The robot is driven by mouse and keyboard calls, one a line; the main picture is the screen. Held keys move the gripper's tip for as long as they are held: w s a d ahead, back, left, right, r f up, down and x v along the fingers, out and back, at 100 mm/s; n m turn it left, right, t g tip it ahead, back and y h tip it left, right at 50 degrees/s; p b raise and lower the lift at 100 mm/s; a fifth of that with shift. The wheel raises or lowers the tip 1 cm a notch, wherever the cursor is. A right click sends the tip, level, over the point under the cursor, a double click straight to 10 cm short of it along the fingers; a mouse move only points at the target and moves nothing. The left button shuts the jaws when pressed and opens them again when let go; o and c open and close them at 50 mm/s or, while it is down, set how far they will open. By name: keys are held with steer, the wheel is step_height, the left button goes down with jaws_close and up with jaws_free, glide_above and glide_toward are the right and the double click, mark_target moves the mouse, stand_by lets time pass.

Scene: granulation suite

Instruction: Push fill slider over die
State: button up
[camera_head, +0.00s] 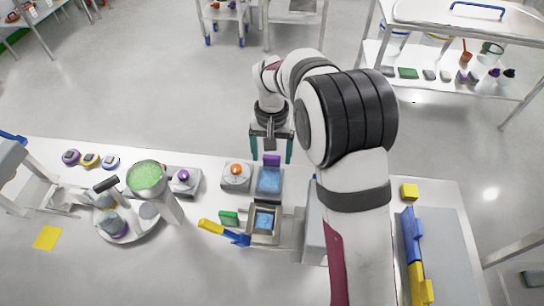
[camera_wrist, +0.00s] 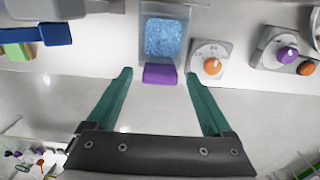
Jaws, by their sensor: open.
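The fill slider (camera_head: 257,182) is a grey open box of blue granules with a purple block (camera_head: 271,160) at its far end. It also shows at the top of the wrist view (camera_wrist: 183,50), with the purple block (camera_wrist: 160,75) facing my gripper. A grey square-framed pocket (camera_head: 277,238), likely the die, holds blue material directly nearer the camera than the slider. My gripper (camera_head: 271,153) is open, its teal fingers (camera_wrist: 158,76) to either side of the purple block with gaps. Nothing is held. The die cannot be made out in the wrist view.
A dial box with an orange knob (camera_head: 236,170) stands left of the slider, and one with a purple knob (camera_head: 183,176) further left. A green-filled hopper (camera_head: 146,178) is beyond. A yellow-and-blue handle (camera_head: 224,232) and green block (camera_head: 229,217) lie left of the die.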

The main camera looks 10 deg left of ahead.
steer(key=shift+f, duration=1.35)
jaws_close()
steer(key=shift+s, duration=0.1)
